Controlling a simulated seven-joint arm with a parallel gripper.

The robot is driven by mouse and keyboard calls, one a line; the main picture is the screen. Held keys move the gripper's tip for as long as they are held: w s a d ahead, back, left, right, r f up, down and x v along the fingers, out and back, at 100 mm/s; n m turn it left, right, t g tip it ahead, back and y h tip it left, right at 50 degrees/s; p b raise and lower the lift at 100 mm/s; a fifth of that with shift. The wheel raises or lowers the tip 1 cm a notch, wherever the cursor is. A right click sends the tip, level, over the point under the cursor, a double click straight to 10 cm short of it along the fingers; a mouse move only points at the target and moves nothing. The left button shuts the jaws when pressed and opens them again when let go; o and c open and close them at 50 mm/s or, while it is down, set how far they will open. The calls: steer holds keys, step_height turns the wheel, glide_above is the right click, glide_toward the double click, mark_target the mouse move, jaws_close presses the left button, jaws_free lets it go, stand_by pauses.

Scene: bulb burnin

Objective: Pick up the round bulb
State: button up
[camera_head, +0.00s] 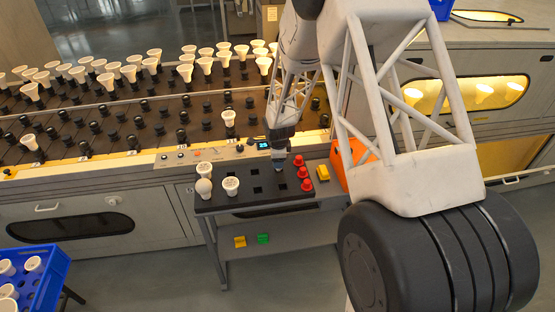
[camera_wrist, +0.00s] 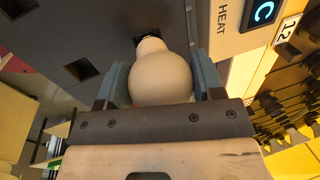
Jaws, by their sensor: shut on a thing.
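In the wrist view, a round cream-coloured bulb (camera_wrist: 162,78) sits between the two fingers of my gripper (camera_wrist: 160,88), which is shut on it. Its narrow neck points at a dark square hole in the black tray (camera_wrist: 100,42); I cannot tell whether its end is in the hole or just above. In the head view my gripper (camera_head: 280,163) is low over the back of the black tray (camera_head: 262,202), and the bulb in it cannot be made out. Another round, greyish bulb (camera_head: 204,187) stands at the tray's left end.
A white flared bulb (camera_head: 231,184) stands on the tray. Several red pieces (camera_head: 304,178) line its right side, by a yellow block (camera_head: 323,173). A control panel (camera_head: 205,153) with a lit display borders the tray behind. A blue crate (camera_head: 38,290) holds bulbs at lower left.

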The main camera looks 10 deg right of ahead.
steer(key=shift+r, duration=0.45)
steer(key=shift+w+v, duration=0.2)
steer(key=shift+v, duration=0.85)
steer(key=s+r, duration=0.1)
steer(key=s, duration=1.5)
steer(key=shift+d, duration=0.3)
steer(key=w+a+r+n, duration=0.1)
steer(key=w+a+r, duration=0.2)
steer(key=w+a, duration=0.75)
steer(key=w+a+r+n, duration=0.25)
steer(key=w+a, duration=0.35)
steer(key=w, duration=0.9)
steer(key=w+a+r+n, duration=0.1)
steer(key=w+a+r, duration=0.1)
steer(key=w+a, duration=0.5)
steer(key=w+a+r+n+y, duration=0.1)
steer(key=w+a, duration=0.7)
steer(key=a, duration=0.8)
steer(key=shift+a+r, duration=0.3)
steer(key=shift+r, duration=0.55)
steer(key=shift+n, duration=0.25)
